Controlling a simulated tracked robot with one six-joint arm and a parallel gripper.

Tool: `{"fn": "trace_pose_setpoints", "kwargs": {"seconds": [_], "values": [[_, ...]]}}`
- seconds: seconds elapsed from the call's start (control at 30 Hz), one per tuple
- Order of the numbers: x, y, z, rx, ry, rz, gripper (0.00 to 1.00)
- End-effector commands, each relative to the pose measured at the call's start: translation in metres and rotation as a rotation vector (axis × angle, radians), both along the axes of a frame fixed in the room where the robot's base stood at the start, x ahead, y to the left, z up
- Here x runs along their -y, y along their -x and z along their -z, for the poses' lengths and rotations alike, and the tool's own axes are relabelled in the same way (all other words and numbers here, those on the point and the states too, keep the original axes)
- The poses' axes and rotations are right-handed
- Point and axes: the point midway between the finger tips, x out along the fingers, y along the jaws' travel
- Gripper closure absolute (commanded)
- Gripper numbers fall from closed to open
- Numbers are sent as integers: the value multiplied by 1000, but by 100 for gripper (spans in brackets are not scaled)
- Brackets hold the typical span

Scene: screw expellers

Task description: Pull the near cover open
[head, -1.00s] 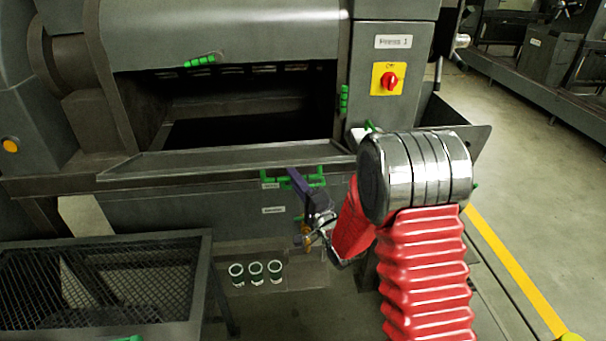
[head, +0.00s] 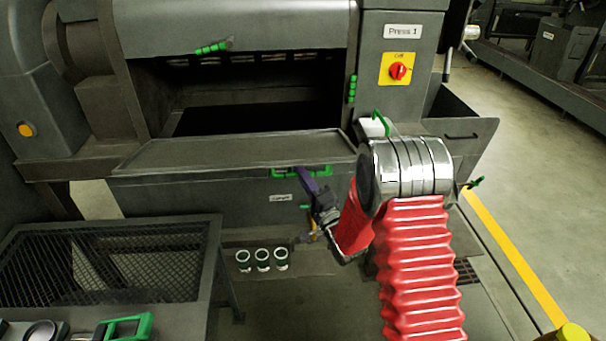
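Press 1 (head: 403,31) stands ahead with its dark opening showing. A flat grey cover panel (head: 235,150) lies across the front below that opening, its broad upper face visible. A green handle (head: 290,172) sits just under the panel's front edge; the edge hides part of it. My red-sleeved arm comes in from the lower right.
A side chute (head: 460,140) projects at right. Open floor lies beyond the yellow line.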

Motion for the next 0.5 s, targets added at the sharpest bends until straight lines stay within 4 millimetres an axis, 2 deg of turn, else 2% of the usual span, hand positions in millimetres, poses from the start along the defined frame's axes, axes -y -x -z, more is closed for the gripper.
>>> {"fn": "trace_pose_setpoints", "kwargs": {"seconds": [0.23, 0.5], "values": [[1, 0, -1, 2, -1, 4, 69], [5, 0, -2, 6, -3, 10, 69]]}}
